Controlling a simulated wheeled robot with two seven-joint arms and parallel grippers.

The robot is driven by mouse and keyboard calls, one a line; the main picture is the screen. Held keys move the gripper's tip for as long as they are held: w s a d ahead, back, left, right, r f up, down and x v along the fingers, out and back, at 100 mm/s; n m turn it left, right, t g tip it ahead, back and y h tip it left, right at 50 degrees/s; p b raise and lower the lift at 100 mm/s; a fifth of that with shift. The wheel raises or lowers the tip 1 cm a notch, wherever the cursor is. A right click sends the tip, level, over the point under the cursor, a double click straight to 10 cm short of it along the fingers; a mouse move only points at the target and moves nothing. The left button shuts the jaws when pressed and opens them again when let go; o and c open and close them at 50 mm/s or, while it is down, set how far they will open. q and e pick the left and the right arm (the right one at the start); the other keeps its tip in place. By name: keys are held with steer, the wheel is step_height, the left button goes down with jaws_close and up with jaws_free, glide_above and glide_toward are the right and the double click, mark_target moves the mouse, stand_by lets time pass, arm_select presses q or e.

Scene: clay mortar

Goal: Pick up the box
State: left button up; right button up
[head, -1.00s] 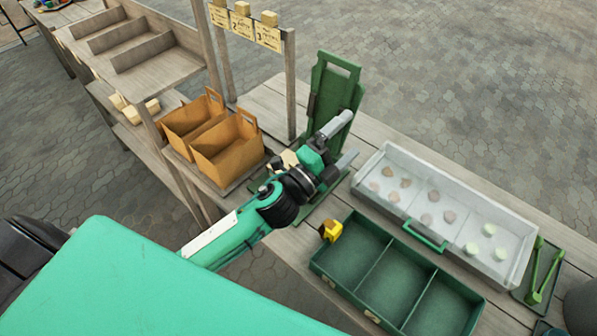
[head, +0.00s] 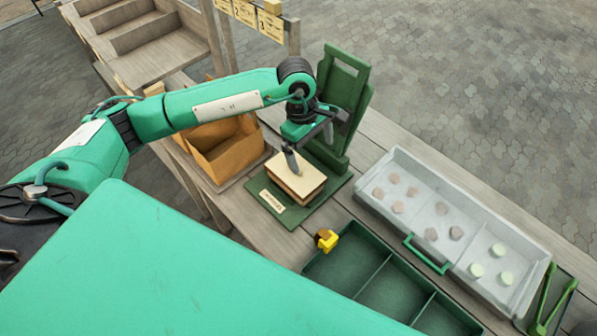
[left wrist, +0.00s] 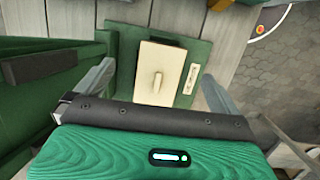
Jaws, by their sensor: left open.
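The box (head: 296,177) has a pale cream lid with a small knob and brown sides. It sits on the green base (head: 262,200) of an upright green stand, beside a small label plate. My left gripper (head: 309,147) is open and points down above the back part of the box; one finger overlaps the lid in the head view. In the left wrist view the box (left wrist: 148,84) lies between the two spread fingers (left wrist: 158,72), with nothing held. Whether a finger touches the lid is unclear. My right gripper is not in view.
The stand's tall green upright (head: 343,100) is close behind the gripper. Open brown paper carriers (head: 225,150) stand left. A green divided tray (head: 365,262), a yellow item (head: 326,240), a white tray (head: 392,158) of discs and green tongs (head: 553,300) are to the right.

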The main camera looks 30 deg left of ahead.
arm_select(q)
steer(key=y, duration=0.2)
glide_above(295, 177)
steer(key=w, duration=0.2)
steer(key=a, duration=0.1)
step_height(295, 177, down, 7)
steer(key=shift+w+f+p, duration=0.1)
steer(key=shift+f+p, duration=0.1)
steer(key=shift+p, duration=0.95)
steer(key=shift+f+p, duration=0.3)
steer(key=shift+f, duration=0.15)
step_height(295, 177, down, 4)
steer(key=shift+f+p, duration=0.15)
steer(key=shift+p, duration=0.9)
steer(key=shift+f, duration=0.2)
steer(key=c, duration=1)
steer(key=shift+c, duration=0.5)
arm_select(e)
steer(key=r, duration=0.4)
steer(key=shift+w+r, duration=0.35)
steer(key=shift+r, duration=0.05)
arm_select(q)
steer(key=shift+r, duration=0.15)
